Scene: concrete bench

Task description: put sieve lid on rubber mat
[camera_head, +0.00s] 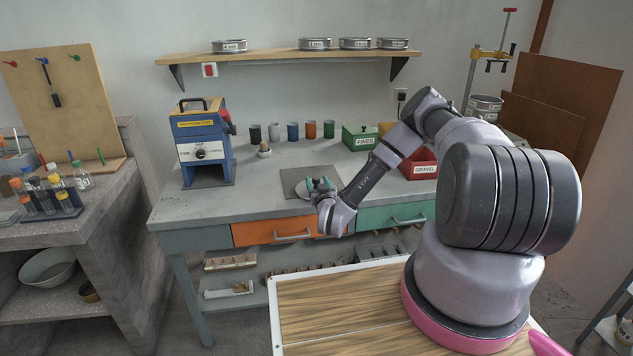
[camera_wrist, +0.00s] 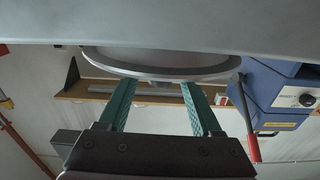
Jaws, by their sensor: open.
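The sieve lid (camera_head: 301,190) is a pale round disc over the dark grey rubber mat (camera_head: 312,172) on the bench. In the wrist view, which is upside down, the lid (camera_wrist: 160,73) shows as a metal rim close to the grey surface at the top. My gripper (camera_head: 319,184) is open, with its teal fingers over the lid. In the wrist view my gripper (camera_wrist: 160,88) has its fingers apart, and a small grey part, perhaps the lid's knob, shows between them. Fine contact with the mat is hidden.
A blue machine (camera_head: 205,145) stands left of the mat. A small mortar (camera_head: 264,151) and several coloured cups (camera_head: 292,132) stand behind it. A green FINES box (camera_head: 358,138) and a red GRAVEL bin (camera_head: 421,165) are to the right. The bench's left front is clear.

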